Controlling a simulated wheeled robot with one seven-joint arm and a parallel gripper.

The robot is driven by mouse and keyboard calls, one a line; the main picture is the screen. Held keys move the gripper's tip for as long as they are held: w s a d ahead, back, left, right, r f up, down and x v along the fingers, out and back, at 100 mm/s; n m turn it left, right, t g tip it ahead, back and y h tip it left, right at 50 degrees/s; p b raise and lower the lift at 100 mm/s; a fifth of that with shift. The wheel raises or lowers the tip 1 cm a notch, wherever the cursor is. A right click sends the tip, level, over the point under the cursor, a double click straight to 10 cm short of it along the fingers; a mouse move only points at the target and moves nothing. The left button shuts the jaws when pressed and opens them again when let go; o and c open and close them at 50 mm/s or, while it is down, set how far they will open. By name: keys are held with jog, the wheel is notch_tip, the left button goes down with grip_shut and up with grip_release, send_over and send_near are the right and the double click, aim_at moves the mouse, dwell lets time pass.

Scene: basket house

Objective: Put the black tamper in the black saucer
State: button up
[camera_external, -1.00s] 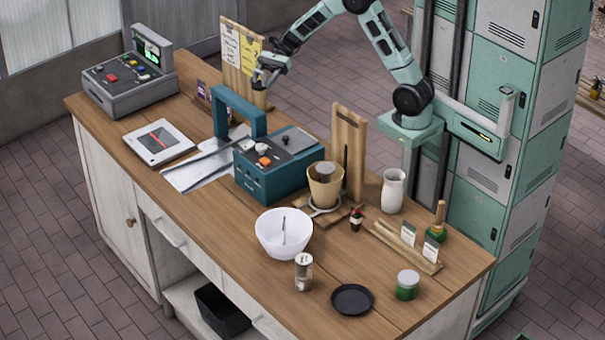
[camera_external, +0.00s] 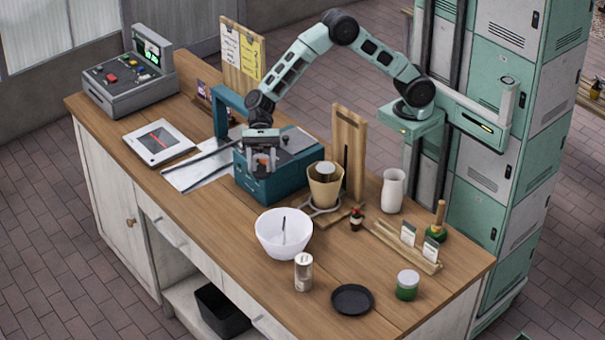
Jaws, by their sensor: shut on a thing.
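The black saucer (camera_external: 352,300) lies flat and empty near the front right edge of the wooden table. My gripper (camera_external: 262,164) points down above the front of the blue machine (camera_external: 258,188), to the left of and farther back than the saucer. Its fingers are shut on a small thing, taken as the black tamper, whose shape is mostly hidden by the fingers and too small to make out. No other black tamper shows clearly on the table.
A white bowl (camera_external: 284,240), a shaker (camera_external: 303,272) and a tan cup (camera_external: 324,188) stand between my gripper and the saucer. A green jar (camera_external: 407,285) stands just right of the saucer. An upright wooden board (camera_external: 349,140) rises behind the cup.

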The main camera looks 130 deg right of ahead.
jog(key=w+a+n+g+y+p, duration=0.1)
jog(key=a+n+g, duration=0.1)
jog(key=a, duration=1.7)
jog(key=n+g+y+p, duration=0.1)
jog(key=n+g+p, duration=0.1)
jog(key=g+p, duration=0.1)
send_over(355, 292)
notch_tip(355, 292, down, 16)
jog(key=shift+a+r, duration=0.1)
jog(key=shift+a, duration=0.05)
notch_tip(355, 292, down, 5)
jog(key=shift+p, duration=0.9)
jog(key=shift+f+b, duration=0.5)
jog(key=shift+b, duration=0.1)
jog(key=o, duration=1)
